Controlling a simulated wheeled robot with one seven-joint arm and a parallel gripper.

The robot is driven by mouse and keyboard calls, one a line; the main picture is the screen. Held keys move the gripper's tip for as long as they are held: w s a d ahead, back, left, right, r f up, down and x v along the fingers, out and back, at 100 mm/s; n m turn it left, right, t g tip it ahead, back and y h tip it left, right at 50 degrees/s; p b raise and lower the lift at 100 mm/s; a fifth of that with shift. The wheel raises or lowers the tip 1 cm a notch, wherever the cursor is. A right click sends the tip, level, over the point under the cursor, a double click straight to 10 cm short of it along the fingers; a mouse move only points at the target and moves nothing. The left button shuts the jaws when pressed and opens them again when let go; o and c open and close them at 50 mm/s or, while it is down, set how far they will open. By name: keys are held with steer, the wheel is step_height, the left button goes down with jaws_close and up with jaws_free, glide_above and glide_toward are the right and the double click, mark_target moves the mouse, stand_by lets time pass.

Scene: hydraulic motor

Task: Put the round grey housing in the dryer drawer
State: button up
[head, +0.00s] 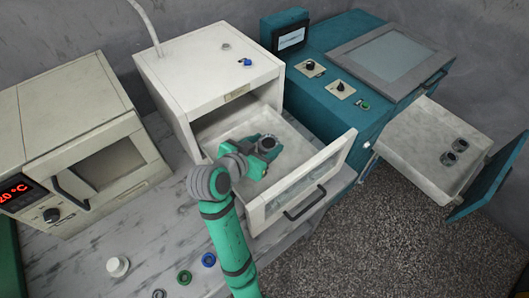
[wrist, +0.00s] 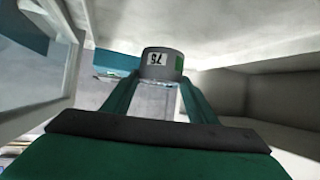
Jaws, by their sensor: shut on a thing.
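The round grey housing (head: 267,142) is held in my gripper (head: 262,149), inside the open drawer (head: 304,155) of the white middle cabinet. In the wrist view the housing (wrist: 161,62) is a short grey cylinder with a white label reading 75 and a green patch. My gripper (wrist: 160,90) is shut on it with a finger on either side. The drawer is pulled out, and its front has a dark handle. Whether the housing touches the drawer floor I cannot tell.
A teal machine (head: 318,100) at right has an open drawer (head: 410,147) holding two dark grey round parts (head: 455,152). An oven (head: 85,140) stands at left. A white knob-like part (head: 118,266), a green ring (head: 184,277) and a blue ring (head: 208,259) lie on the marbled counter.

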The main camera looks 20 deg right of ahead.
steer(key=shift+s+f, duration=0.2)
steer(key=shift+f, duration=0.85)
step_height(320, 180, down, 3)
steer(key=shift+f, duration=0.2)
steer(key=shift+w, duration=0.1)
steer(key=o, duration=1.3)
steer(key=shift+f, duration=0.1)
steer(key=shift+o, duration=0.2)
steer(key=v, duration=1.2)
